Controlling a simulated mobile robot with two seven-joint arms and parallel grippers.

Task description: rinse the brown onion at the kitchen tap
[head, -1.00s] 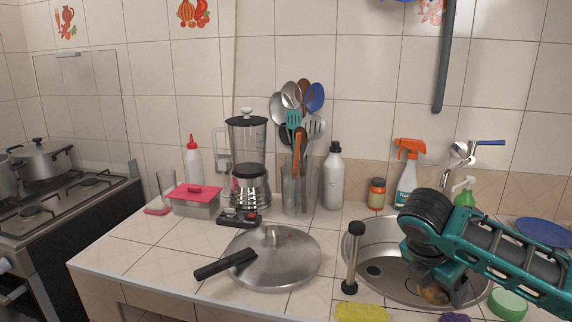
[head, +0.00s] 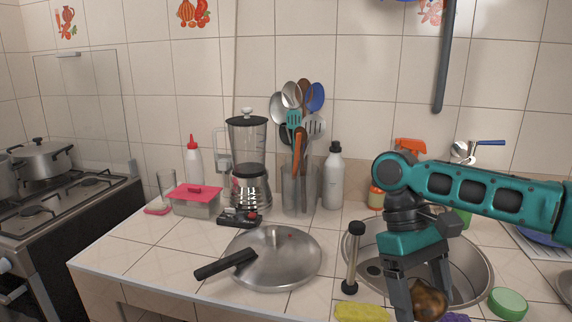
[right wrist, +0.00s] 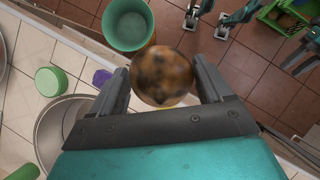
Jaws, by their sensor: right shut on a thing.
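The brown onion (head: 430,298) is gripped by my right gripper (head: 424,300) near the bottom of the head view, in front of the sink. In the right wrist view the mottled brown onion (right wrist: 162,75) sits between the two fingers of the right gripper (right wrist: 162,88), with floor and the counter's edge behind it. The tap (head: 463,151), with a blue lever, stands behind the sink, partly hidden by my right arm. No water shows. The steel sink (head: 486,283) also shows at the left of the right wrist view (right wrist: 42,128).
A black-and-steel upright cylinder (head: 352,258) stands at the sink's left rim. A yellow sponge (head: 361,312), purple sponge (head: 455,318) and green round container (head: 508,303) lie along the front. A pan lid (head: 285,262) lies left. A green bucket (right wrist: 128,24) stands on the floor.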

